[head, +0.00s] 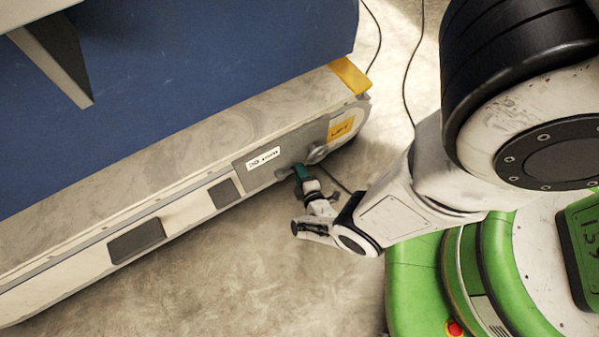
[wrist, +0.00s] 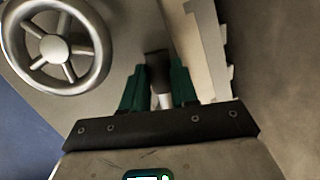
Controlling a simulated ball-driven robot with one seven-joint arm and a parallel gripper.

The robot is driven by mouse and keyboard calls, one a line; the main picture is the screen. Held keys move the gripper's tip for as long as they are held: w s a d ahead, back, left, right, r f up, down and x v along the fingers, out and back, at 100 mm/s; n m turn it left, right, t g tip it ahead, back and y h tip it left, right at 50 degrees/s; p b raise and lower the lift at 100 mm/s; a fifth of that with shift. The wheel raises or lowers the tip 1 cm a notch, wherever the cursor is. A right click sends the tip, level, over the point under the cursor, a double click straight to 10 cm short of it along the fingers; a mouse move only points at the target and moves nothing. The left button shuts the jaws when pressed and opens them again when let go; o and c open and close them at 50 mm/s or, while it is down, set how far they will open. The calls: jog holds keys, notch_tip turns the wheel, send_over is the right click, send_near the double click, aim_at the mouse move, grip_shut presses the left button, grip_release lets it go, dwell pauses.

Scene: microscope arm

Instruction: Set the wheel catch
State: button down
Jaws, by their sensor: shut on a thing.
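The spoked grey handwheel (wrist: 57,46) is at the upper left of the wrist view. In the head view the wheel (head: 318,152) shows small and edge-on at the end of the machine's side. A dark catch lever (wrist: 157,63) with a pale stem stands between my green fingers, beside the wheel. My gripper (wrist: 159,82) is shut on this catch, one finger on each side. In the head view my gripper (head: 301,173) is against the machine's side, just left of the wheel. The catch is hidden there, and its exact setting cannot be told.
The machine's long pale base (head: 170,222) runs diagonally, with a blue body (head: 210,70) above. Yellow labels (head: 341,127) mark its end. Dark cables (head: 407,85) lie on the floor behind. Bare concrete floor (head: 220,280) is clear in front of the base.

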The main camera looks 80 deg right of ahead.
jog(key=shift+r+n+h, duration=0.4)
jog(key=shift+r+n, duration=0.3)
jog(key=shift+n, duration=0.3)
jog(key=c, duration=0.9)
grip_release()
jog(key=shift+o, duration=0.2)
jog(key=shift+p, duration=0.3)
jog(key=p+v, duration=0.2)
jog(key=v, duration=0.8)
jog(key=shift+a, duration=0.4)
jog(key=shift+s+r, duration=0.1)
